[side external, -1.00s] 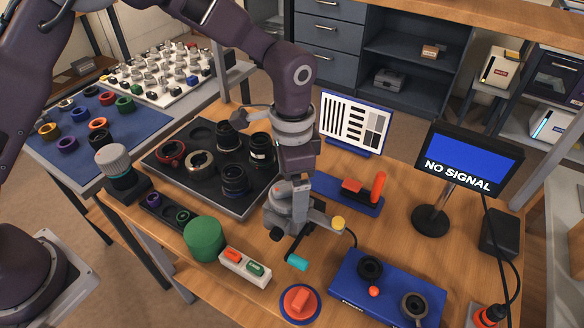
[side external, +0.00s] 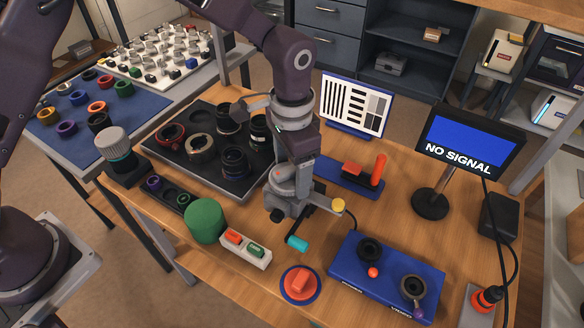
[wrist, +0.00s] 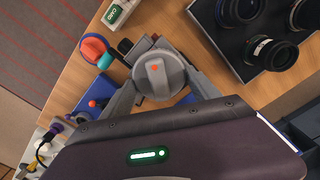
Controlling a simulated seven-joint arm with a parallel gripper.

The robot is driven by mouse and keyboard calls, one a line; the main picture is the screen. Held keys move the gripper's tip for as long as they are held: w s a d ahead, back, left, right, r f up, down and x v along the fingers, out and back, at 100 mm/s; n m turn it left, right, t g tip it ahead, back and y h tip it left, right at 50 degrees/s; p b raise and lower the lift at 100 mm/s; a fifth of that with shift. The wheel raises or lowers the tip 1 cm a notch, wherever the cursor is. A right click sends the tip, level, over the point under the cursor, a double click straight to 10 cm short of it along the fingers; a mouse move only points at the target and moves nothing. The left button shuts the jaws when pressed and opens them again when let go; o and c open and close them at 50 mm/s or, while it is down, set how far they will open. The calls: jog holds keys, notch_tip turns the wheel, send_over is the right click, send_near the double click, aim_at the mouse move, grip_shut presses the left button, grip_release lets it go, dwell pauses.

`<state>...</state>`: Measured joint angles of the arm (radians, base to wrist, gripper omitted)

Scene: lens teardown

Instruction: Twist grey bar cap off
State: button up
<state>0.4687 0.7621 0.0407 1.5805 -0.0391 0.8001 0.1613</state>
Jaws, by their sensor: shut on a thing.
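The grey bar cap (wrist: 150,84) is round, with a raised bar across its face and a red dot, and sits between my fingers in the wrist view. My gripper (wrist: 160,76) is shut on it, one finger on each side. A teal-ended handle (side external: 297,243) and a yellow knob (side external: 338,205) stick out around the fixture.
A black tray of lens parts (side external: 225,187) lies to the left. A NO SIGNAL monitor (side external: 468,142) is at the right.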

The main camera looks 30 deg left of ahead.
aim_at(291, 167)
jog(key=n, duration=0.5)
jog(key=shift+w+a, duration=0.1)
jog(key=shift+a, duration=0.05)
jog(key=shift+n, duration=0.7)
jog(key=shift+r, duration=0.1)
jog(key=shift+r, duration=0.95)
jog(key=shift+r, duration=2.5)
